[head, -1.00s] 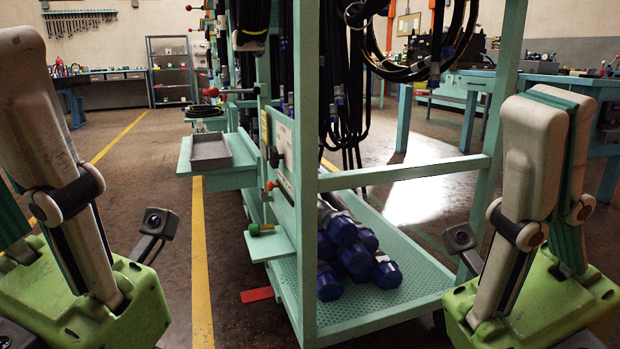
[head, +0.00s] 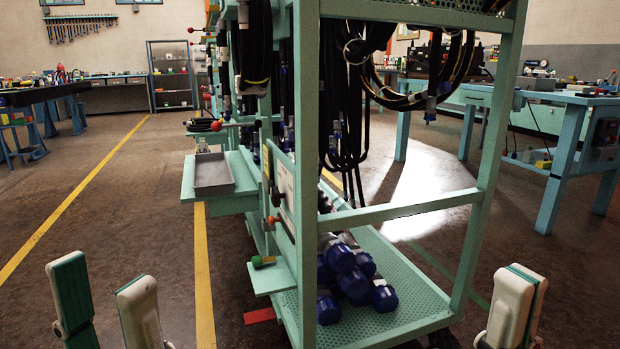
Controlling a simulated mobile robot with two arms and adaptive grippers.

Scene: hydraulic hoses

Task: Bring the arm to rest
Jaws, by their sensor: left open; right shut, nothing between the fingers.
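My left gripper (head: 107,298) shows at the bottom left of the head view. Its two pale fingers with teal pads stand well apart, with nothing between them. My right gripper (head: 517,302) shows at the bottom right. Its fingers are together, with nothing held. Both grippers are low in the picture, cut off by the bottom edge, and most of both arms is out of view. Neither gripper appears to touch the hose rack (head: 306,180), which stands between them.
The teal rack carries black hoses (head: 345,110) and blue-ended rolls (head: 349,270) on its lower shelf. A grey tray (head: 212,174) sits on its side ledge. A blue workbench (head: 565,160) stands at the right. Open floor (head: 130,220) lies at the left.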

